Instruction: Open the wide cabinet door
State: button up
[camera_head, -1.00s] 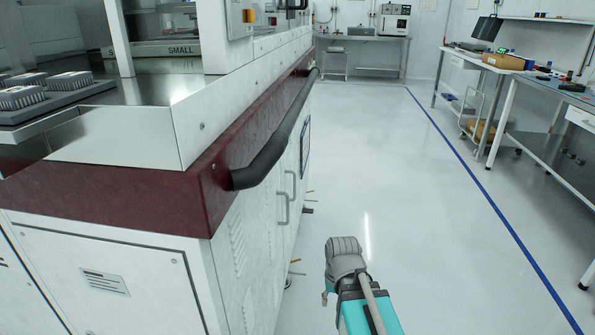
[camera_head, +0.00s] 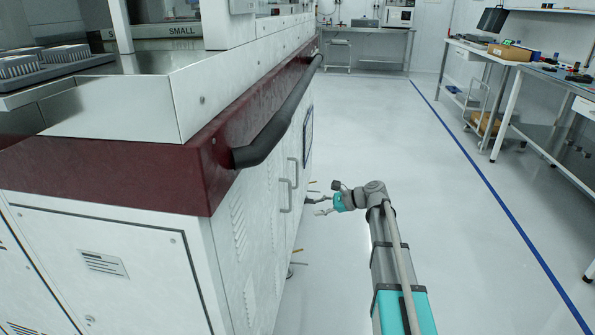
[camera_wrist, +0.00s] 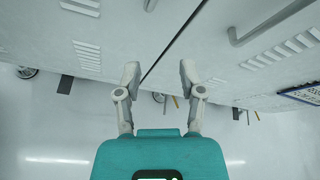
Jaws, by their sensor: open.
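The white machine cabinet's side (camera_head: 262,220) has two doors with grey vertical handles, a nearer handle (camera_head: 285,195) and a farther handle (camera_head: 293,172). I cannot tell which door is the wide one. My gripper (camera_head: 318,206) is open and empty, right of the handles and apart from them, pointing toward the cabinet. In the wrist view my gripper's fingers (camera_wrist: 159,74) are spread below a dark door seam (camera_wrist: 175,40). A grey bar handle (camera_wrist: 268,24) is at the upper right there, outside the fingers. A second handle-like piece (camera_wrist: 150,4) is cut off by the top edge.
A black rail (camera_head: 275,130) runs along the cabinet's maroon band above the doors. Feet and small levers (camera_head: 299,250) stick out near the floor. The floor (camera_head: 400,150) is clear to the right, up to workbenches (camera_head: 545,85) beyond a blue line.

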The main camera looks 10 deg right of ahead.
jog(key=w+d+r+m+t+y, duration=0.3)
jog(key=w+d+r+m, duration=0.3)
jog(key=w, duration=0.2)
jog(key=shift+w+d+r+m+y+b, duration=0.25)
jog(key=shift+d+m+y+b, duration=0.05)
jog(key=shift+b, duration=0.05)
jog(key=shift+a, duration=0.15)
send_over(297, 187)
jog(key=shift+w, duration=0.3)
dwell(0.3)
grip_shut()
